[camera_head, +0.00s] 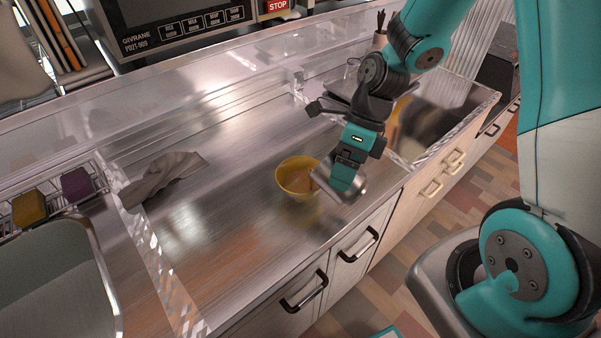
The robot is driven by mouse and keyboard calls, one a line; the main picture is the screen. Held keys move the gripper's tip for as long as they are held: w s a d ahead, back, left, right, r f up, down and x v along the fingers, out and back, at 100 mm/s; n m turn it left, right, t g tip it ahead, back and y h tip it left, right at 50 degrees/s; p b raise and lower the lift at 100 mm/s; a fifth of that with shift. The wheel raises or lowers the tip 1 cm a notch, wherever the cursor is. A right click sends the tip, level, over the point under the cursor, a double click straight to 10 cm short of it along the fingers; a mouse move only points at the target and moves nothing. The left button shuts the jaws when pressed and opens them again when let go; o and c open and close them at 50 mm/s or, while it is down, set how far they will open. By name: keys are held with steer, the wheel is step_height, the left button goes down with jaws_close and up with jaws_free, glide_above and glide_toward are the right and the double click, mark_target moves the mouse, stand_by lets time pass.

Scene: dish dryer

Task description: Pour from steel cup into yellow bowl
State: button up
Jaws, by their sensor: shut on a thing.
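The yellow bowl (291,183) stands upright on the steel counter, near its front edge. The steel cup (352,190) is in my gripper (347,176), just right of the bowl. The cup is tilted over towards the left, with its mouth near the bowl's right rim. My gripper is shut on the cup, and its fingers partly hide it. Something brownish shows inside the bowl by the cup's mouth; I cannot tell if it is liquid or a reflection.
A crumpled grey cloth (163,178) lies on the counter to the left. A wire rack with a yellow sponge (28,208) and a purple sponge (76,184) is at the far left.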

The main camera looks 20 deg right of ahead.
steer(key=shift+w+a+r+g+h+p, duration=0.15)
steer(key=shift+w+r+g+h+p, duration=0.1)
steer(key=shift+r+g+h+p, duration=0.3)
stand_by(1.2)
